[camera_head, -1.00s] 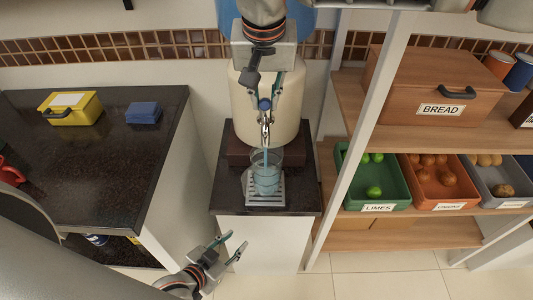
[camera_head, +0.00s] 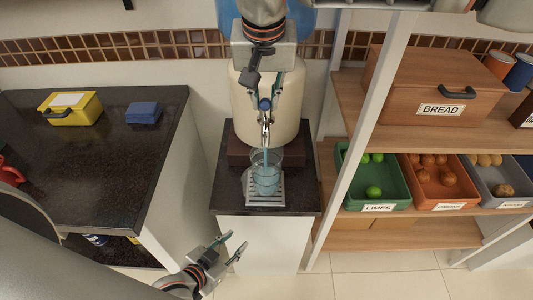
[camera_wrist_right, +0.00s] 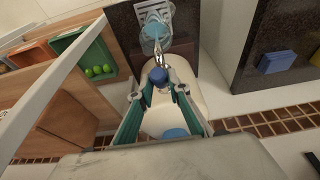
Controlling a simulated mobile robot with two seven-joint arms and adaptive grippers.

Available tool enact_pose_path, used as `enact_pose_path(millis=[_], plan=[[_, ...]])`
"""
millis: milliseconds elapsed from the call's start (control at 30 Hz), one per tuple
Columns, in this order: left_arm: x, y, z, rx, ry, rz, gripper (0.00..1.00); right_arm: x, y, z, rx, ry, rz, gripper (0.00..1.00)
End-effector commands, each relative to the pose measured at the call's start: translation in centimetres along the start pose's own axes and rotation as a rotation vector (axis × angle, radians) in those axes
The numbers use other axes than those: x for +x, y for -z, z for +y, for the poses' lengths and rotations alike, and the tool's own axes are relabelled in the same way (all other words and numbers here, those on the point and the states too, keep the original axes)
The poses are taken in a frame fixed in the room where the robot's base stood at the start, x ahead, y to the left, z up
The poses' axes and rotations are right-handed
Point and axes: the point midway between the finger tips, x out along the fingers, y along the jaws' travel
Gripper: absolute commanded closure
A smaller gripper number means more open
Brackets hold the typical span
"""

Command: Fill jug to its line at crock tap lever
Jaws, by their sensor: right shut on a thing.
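The clear jug (camera_head: 267,180) stands upright on a slatted drip tray (camera_head: 281,201) under the metal tap (camera_head: 266,130) of the cream crock (camera_head: 291,118). A blue stream (camera_head: 266,155) runs from the tap into the jug, which holds blue liquid. The jug's line cannot be made out. My right gripper (camera_head: 265,110) is shut on the blue-topped tap lever (camera_head: 264,103); the lever (camera_wrist_right: 159,77) also shows between the fingers in the right wrist view, with the jug (camera_wrist_right: 153,30) beyond. My left gripper (camera_head: 235,244) is open and empty, low in front of the stand.
A dark counter (camera_head: 110,170) at left carries a yellow box (camera_head: 72,108) and a blue block (camera_head: 143,112). A white shelf post (camera_head: 360,130) stands right of the crock. Shelves hold a bread box (camera_head: 430,85) and bins of produce. Floor in front is clear.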

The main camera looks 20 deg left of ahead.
Motion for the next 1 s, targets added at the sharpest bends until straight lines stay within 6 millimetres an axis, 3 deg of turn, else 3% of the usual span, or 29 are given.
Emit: enact_pose_path(millis=[400, 1000], plan=[[0.1, -0.1, 0.0, 0.000, 0.000, 0.000, 0.68, 0.3, -0.3, -0.1, -0.001, -0.001, -0.007, 0.96], [0.4, -0.8, 0.1, 0.000, 0.000, -0.002, 0.68, 2.4, -0.8, 0.0, -0.001, -0.001, -0.002, 0.96]])
